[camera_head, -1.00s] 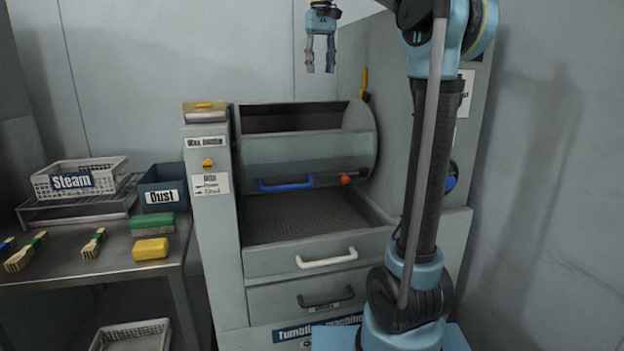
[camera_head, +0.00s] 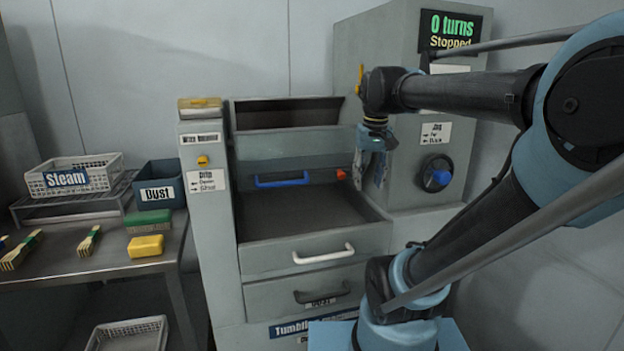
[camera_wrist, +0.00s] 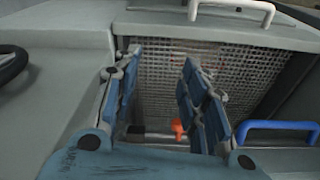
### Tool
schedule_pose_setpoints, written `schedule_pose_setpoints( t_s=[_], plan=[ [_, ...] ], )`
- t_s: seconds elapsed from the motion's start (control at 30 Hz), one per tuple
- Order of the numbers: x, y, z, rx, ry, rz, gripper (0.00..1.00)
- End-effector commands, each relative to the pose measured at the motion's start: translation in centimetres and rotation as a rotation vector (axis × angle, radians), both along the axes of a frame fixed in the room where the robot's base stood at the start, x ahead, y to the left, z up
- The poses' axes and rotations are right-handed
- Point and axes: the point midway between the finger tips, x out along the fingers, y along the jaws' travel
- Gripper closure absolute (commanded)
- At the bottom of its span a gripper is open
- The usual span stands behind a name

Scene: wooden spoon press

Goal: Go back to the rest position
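My gripper (camera_head: 376,172) hangs with its fingers down in front of the right side of the tumbling machine (camera_head: 312,243). The mesh-floored tray (camera_wrist: 218,70) shows beyond the fingers. The blue drum handle (camera_head: 282,181) and an orange knob (camera_head: 341,174) are left of my gripper in the head view.
The display (camera_head: 455,30) reads "0 turns Stopped". A white-handled drawer (camera_head: 318,251) is below the drum.

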Motion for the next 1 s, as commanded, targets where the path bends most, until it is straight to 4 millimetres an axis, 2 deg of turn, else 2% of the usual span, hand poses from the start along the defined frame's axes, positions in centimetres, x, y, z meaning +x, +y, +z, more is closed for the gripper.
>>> schedule_pose_setpoints(
  t_s=[0.03, 0.2, 0.3, 0.43, 0.6, 1.0],
  plan=[
    [-1.4, -0.6, -2.4, 0.000, -0.006, -0.012, 0.60],
    [-5.5, -1.9, -9.6, 0.000, -0.026, -0.045, 0.60],
    [-7.6, -2.5, -13.4, 0.000, -0.037, -0.062, 0.60],
    [-9.4, -3.1, -16.8, -0.001, -0.046, -0.077, 0.60],
    [-10.4, -3.3, -18.7, -0.002, -0.052, -0.085, 0.60],
    [-10.4, -3.3, -18.8, -0.002, -0.053, -0.084, 0.60]
  ],
)
